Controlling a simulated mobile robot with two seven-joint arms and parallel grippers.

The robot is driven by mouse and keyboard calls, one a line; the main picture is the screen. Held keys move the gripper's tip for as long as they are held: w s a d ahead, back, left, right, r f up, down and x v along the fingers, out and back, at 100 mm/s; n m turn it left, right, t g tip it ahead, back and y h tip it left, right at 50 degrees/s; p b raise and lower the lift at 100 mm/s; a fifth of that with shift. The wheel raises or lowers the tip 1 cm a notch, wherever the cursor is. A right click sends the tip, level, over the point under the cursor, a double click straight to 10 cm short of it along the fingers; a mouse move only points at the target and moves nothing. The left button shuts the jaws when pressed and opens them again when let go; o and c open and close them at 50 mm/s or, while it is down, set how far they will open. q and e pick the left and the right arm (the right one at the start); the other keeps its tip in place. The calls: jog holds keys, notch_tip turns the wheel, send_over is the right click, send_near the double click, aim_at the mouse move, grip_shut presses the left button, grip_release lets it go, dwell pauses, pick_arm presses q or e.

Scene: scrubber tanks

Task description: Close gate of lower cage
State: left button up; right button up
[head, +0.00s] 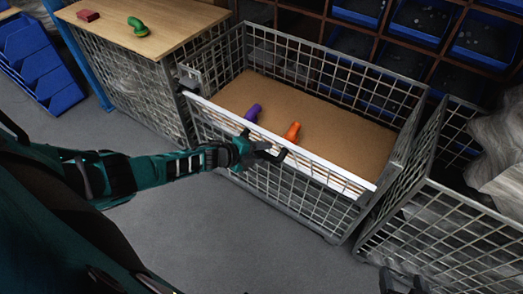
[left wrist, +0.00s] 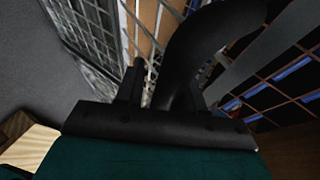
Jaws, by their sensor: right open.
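The lower cage is probably the wire mesh cage (head: 330,62) in the middle of the head view, with a brown floor. Its front mesh (head: 290,195) has a pale top bar (head: 335,171) and stands lower than the back and side walls. Whether a gate panel hangs folded over this front is unclear. My left gripper (head: 268,152) is at the pale bar, near its middle; contact cannot be told. In the left wrist view dark finger parts (left wrist: 150,85) stand before mesh, and their grip is unclear. My right gripper (head: 403,284) is open at the bottom, near the right-hand cage.
A purple object (head: 253,113) and an orange object (head: 292,131) lie inside the cage. A wood-topped cage (head: 165,30) on the left holds a green item (head: 138,27) and a red block (head: 88,15). Another mesh cage (head: 450,225) stands close on the right. Shelves with blue bins are behind.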

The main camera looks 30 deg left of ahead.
pick_arm(q)
jog(key=r+p, duration=0.1)
jog(key=a+r+p, duration=0.1)
jog(key=p, duration=0.1)
jog(key=shift+s+a+r, duration=0.15)
jog(key=shift+s+r, duration=0.1)
jog(key=shift+r, duration=0.15)
jog(key=shift+s+a+r, duration=0.25)
jog(key=shift+s+a, duration=0.05)
jog(key=shift+s, duration=0.05)
jog(key=s+a+r, duration=0.4)
jog(key=s+r, duration=0.1)
jog(key=r, duration=0.3)
jog(key=shift+s+a+p, duration=0.2)
jog(key=shift+p, duration=0.25)
dwell(0.4)
